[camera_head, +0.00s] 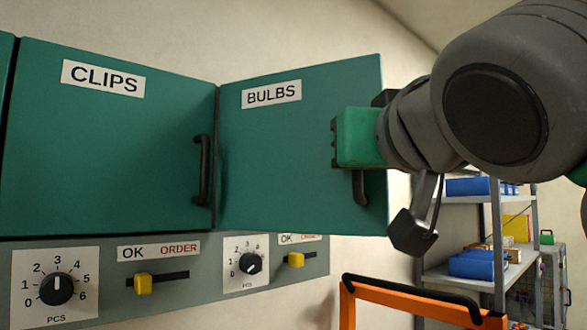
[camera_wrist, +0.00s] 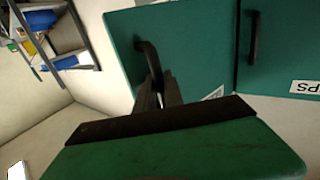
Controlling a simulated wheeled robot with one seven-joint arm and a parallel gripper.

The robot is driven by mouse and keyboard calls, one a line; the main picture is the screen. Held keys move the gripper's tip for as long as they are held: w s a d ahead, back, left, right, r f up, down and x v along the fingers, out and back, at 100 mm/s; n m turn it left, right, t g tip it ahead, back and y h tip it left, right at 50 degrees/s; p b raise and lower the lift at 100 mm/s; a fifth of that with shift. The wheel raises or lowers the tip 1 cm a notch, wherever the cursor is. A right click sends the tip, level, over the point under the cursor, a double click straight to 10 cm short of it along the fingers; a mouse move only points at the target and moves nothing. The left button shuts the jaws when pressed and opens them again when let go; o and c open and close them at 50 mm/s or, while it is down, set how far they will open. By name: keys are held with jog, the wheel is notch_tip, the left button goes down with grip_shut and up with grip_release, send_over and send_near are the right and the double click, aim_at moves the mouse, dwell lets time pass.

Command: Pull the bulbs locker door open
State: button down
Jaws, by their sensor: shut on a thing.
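The bulbs locker door (camera_head: 285,150) is green with a white BULBS label (camera_head: 271,94). It stands partly open: its right edge is swung out toward me from the hinge side by the clips door. Its black handle (camera_head: 360,187) is near the right edge, its upper part hidden behind my gripper (camera_head: 360,137). In the wrist view the handle (camera_wrist: 148,58) shows with the dark fingers of my gripper (camera_wrist: 157,88) closed on it. The inside of the locker is hidden behind the door.
The clips locker door (camera_head: 110,150) is shut at the left, with its own black handle (camera_head: 201,170). A grey panel with dials and yellow sliders (camera_head: 150,281) runs below. An orange-framed item (camera_head: 420,304) and a metal shelf (camera_head: 495,230) with blue bins stand at the right.

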jog(key=shift+f, duration=0.1)
dwell(0.3)
jog(key=c, duration=1.7)
grip_release()
jog(key=shift+a, duration=0.2)
